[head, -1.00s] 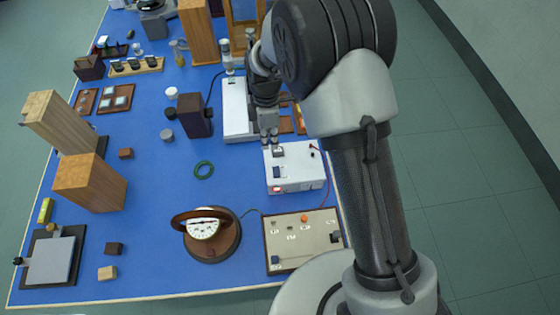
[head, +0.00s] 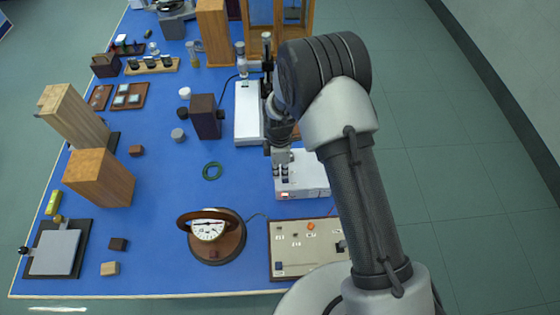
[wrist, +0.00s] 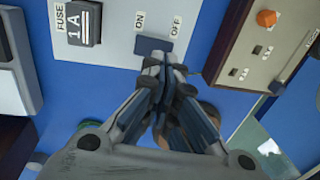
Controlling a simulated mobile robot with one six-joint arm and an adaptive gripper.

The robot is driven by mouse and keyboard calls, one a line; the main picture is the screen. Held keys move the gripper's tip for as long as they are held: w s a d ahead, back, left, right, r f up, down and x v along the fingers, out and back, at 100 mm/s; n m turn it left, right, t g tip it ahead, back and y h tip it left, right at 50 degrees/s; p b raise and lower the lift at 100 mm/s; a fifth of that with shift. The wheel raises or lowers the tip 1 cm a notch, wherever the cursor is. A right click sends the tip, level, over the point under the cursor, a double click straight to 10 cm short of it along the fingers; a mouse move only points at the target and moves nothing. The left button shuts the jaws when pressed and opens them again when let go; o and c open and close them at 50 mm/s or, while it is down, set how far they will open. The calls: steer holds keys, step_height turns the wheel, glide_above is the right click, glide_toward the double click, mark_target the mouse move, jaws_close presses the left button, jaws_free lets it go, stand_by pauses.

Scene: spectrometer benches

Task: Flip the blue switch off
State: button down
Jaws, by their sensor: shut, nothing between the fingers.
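The blue switch (wrist: 150,45) is a small dark blue rocker on the white power box (wrist: 112,50), with ON and OFF printed beside it in the wrist view. I cannot tell which way it is tipped. My gripper (wrist: 164,62) is shut and empty, its fingertips right at the switch's edge; whether they touch it is unclear. In the head view my gripper (head: 281,176) is over the left part of the white power box (head: 312,176), and hides the switch.
A beige panel with an orange knob (head: 311,226) lies in front of the box. A white instrument (head: 248,112) stands behind the box. The blue table between is clear.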

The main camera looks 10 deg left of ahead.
steer(key=shift+s+f, duration=0.1)
steer(key=shift+f, duration=0.65)
steer(key=shift+s+d+f+b, duration=0.1)
steer(key=shift+s+f+b, duration=0.1)
steer(key=shift+f+b, duration=0.5)
steer(key=shift+r, duration=0.35)
